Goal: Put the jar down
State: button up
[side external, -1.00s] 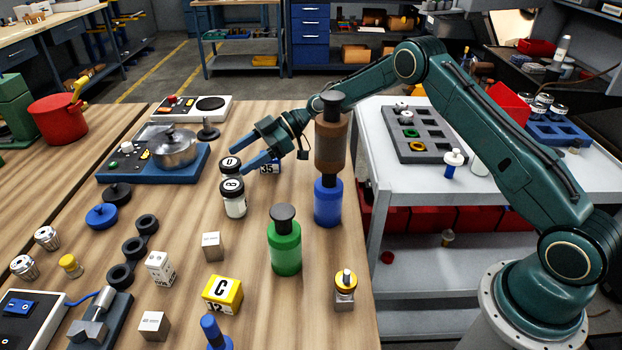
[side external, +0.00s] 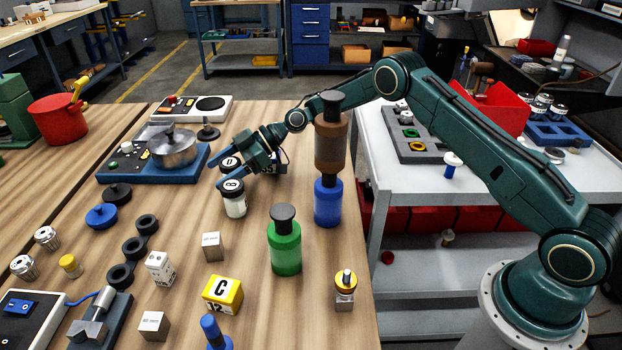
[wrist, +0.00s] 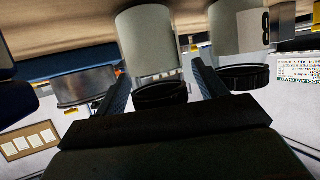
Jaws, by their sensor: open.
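Two white jars with black lids stand upright on the wooden bench in the side view. The rear jar, marked D (side external: 229,162), is mostly hidden by my gripper (side external: 224,171). The front jar, marked B (side external: 235,203), stands just nearer the camera. My gripper is open and reaches in low, with its near finger passing between the two jars or across the front one's lid. In the wrist view one jar (wrist: 150,45) shows between the open fingers, apparently not clamped. The other jar (wrist: 232,35) is just outside the right finger. Any contact is unclear.
A blue bottle (side external: 327,204) with a brown bottle (side external: 330,147) above it stands close to the right of my arm. A green bottle (side external: 285,248) stands in front. A hotplate with a metal pot (side external: 173,149) is at left.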

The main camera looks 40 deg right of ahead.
jog(key=shift+c, duration=0.4)
jog(key=c, duration=1.1)
jog(key=shift+r, duration=0.1)
notch_tip(320, 180, up, 20)
dwell(0.8)
jog(key=w+d+f+m+t+h, duration=0.2)
jog(key=d+f+m+t+h, duration=0.2)
jog(key=d+m+t+h, duration=0.6)
jog(key=s+d+f+m+h, duration=0.2)
jog(key=s+d+f+m, duration=0.2)
jog(key=s+d, duration=0.6)
jog(key=d, duration=0.4)
jog(key=shift+d+f+g+h, duration=0.3)
jog(key=shift+d+h, duration=0.05)
jog(key=shift+h, duration=0.05)
